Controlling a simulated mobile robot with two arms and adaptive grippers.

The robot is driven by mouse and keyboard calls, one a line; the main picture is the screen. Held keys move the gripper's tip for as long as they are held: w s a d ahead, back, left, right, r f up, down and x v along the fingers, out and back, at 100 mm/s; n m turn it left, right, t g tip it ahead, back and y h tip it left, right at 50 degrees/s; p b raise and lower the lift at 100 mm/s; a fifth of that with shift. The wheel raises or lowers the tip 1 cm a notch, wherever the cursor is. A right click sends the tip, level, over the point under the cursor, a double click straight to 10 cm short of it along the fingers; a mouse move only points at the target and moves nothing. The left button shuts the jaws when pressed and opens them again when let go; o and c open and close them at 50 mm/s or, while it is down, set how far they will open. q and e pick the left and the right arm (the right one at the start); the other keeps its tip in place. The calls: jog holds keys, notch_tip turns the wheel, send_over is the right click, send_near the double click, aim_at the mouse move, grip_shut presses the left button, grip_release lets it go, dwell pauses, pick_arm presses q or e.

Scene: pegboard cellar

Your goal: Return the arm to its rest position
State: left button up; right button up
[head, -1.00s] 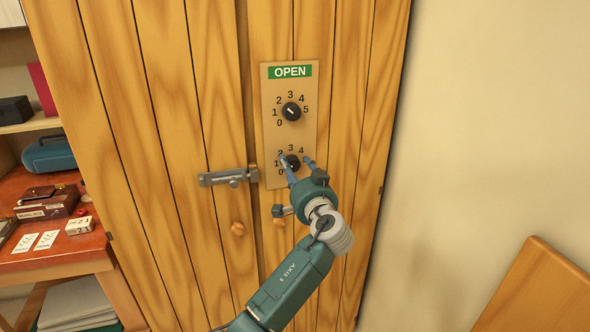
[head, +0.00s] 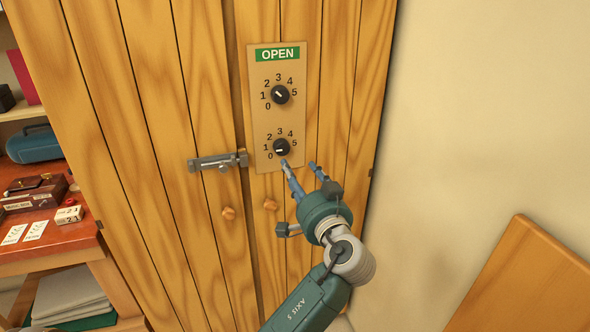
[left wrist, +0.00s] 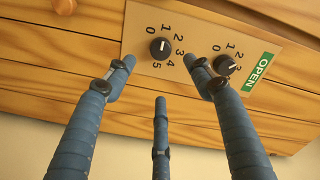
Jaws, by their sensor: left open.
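A tan plate (head: 287,118) with a green OPEN label (head: 277,54) is on the wooden cabinet door. It carries an upper black dial (head: 280,95) and a lower black dial (head: 281,147), each numbered 0 to 5. The upper pointer leans up-left; the lower one points roughly left, its exact number unclear. My left gripper (head: 298,164) is open and empty, just below and right of the lower dial. In the left wrist view its blue fingers (left wrist: 160,74) are spread, with the lower dial (left wrist: 160,48) and upper dial (left wrist: 223,65) beyond them. My right gripper is not in view.
A metal latch (head: 218,162) spans the two cabinet doors, with wooden knobs (head: 228,213) below. A red desk (head: 50,243) with small items stands at left. A wooden panel (head: 525,280) is at lower right. Bare wall (head: 470,130) lies right of the cabinet.

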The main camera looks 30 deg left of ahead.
pick_arm(q)
jog(key=shift+f, duration=0.1)
dwell(0.4)
jog(key=w+d+f+m+h, duration=0.1)
jog(key=d+f+m+h, duration=0.15)
jog(key=f, duration=0.85)
jog(key=w+d+f+m+h, duration=0.1)
jog(key=w+f+m+h, duration=0.15)
jog(key=f, duration=0.75)
jog(key=s+d+f+m+g+h, duration=0.15)
jog(key=s+f, duration=0.35)
jog(key=f, duration=0.7)
jog(key=s+d+f+g+h, duration=0.25)
jog(key=s+f, duration=0.25)
jog(key=f, duration=0.7)
jog(key=s+d+f+g+h, duration=0.3)
jog(key=s+f, duration=1.5)
jog(key=s+f+n+g, duration=0.1)
jog(key=s+f, duration=0.2)
jog(key=s, duration=0.6)
jog(key=s+f+n+g+h, duration=0.1)
jog(key=s+f, duration=0.2)
jog(key=s, duration=0.7)
jog(key=s+f+n+g, duration=0.1)
jog(key=s+f, duration=0.3)
jog(key=s, duration=0.5)
jog(key=shift+s+a+g+h, duration=0.25)
jog(key=shift+g+h, duration=0.05)
jog(key=shift+g, duration=0.1)
